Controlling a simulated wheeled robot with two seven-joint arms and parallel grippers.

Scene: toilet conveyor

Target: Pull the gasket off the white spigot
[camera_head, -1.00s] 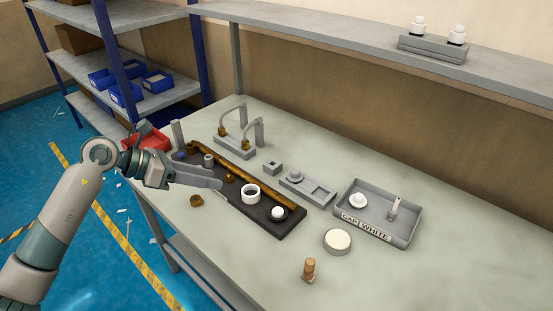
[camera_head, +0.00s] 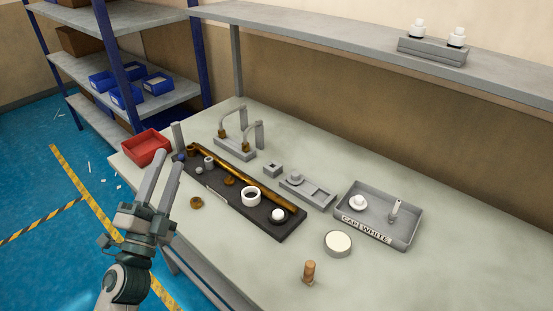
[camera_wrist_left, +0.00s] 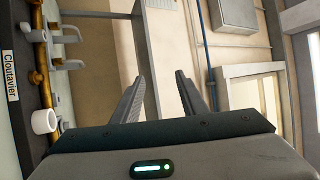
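I cannot tell for sure which piece is the white spigot. White pieces that show in the head view are two knobbed ones on the shelf block (camera_head: 437,48), a flanged one (camera_head: 358,202) and an upright one (camera_head: 396,209) in the grey tray (camera_head: 405,237), and a white ball-like piece (camera_head: 278,214) on the dark board (camera_head: 262,226). A gasket on a spigot cannot be made out. A white ring (camera_head: 251,196) sits on the board; it also shows in the left wrist view (camera_wrist_left: 43,121). My left gripper (camera_head: 167,157) is open and empty, left of the board. My right gripper is out of view.
A red bin (camera_head: 146,147) stands at the table's left edge. A brass pipe lies along the board. A loose brown ring (camera_head: 196,203), a pale disc (camera_head: 338,242) and an upright copper piece (camera_head: 309,272) stand on the table. The front right tabletop is clear.

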